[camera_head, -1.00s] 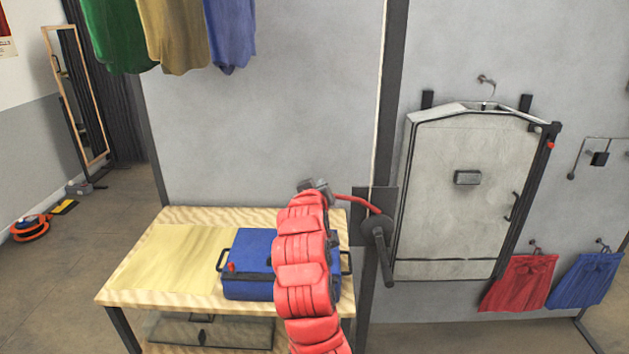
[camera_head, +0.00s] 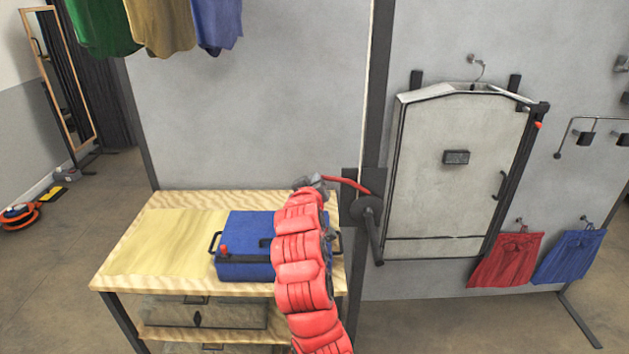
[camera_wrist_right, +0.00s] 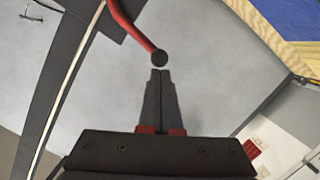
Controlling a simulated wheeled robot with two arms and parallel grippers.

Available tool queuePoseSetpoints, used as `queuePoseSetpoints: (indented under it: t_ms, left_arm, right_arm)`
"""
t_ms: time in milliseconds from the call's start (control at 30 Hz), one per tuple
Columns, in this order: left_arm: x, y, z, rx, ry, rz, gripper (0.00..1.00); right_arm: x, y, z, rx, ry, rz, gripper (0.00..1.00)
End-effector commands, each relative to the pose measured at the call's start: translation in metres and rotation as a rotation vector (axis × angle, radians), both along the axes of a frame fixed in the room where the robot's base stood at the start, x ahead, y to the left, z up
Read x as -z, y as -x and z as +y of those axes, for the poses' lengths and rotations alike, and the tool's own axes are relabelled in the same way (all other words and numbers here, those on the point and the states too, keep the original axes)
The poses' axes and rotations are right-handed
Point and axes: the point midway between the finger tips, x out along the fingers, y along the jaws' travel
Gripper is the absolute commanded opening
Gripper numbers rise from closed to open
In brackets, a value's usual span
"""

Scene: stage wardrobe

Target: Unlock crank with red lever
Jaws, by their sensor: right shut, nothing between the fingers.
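The red lever (camera_head: 348,183) sticks out to the left from a dark plate on the wall post. The black crank (camera_head: 368,208) is mounted at this plate, its handle hanging down and slightly right. My right gripper (camera_head: 313,182) is at the lever's free left end, above the table's back edge. In the right wrist view the red lever (camera_wrist_right: 130,27) ends in a black knob (camera_wrist_right: 159,57). The shut, empty fingertips (camera_wrist_right: 160,71) point at this knob, just short of it or touching; I cannot tell which. My left gripper is out of view.
A blue case (camera_head: 243,262) lies on the wooden table (camera_head: 150,250), partly behind my right arm. Clothes (camera_head: 160,22) hang at upper left.

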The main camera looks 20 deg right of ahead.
Motion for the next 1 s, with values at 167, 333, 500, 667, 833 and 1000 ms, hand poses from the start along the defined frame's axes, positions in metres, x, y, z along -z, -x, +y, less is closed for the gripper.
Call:
queuePoseSetpoints:
  t_ms: [167,333,500,667,833,1000]
  left_arm:
    - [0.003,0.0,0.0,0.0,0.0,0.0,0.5]
    - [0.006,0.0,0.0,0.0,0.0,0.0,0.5]
    - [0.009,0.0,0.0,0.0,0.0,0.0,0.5]
    - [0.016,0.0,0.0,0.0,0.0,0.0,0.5]
    - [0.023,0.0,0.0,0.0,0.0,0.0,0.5]
    - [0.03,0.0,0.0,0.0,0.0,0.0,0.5]
  right_arm:
    - [0.003,0.0,0.001,0.0,0.025,0.006,0.0]
    - [0.006,0.0,0.002,0.0,0.051,0.015,0.0]
    - [0.009,-0.001,0.003,-0.001,0.086,0.025,0.0]
    - [0.016,-0.001,0.005,-0.001,0.145,0.041,0.0]
    - [0.026,-0.002,0.007,-0.002,0.243,0.068,0.0]
    - [0.037,-0.002,0.007,-0.001,0.359,0.102,0.0]
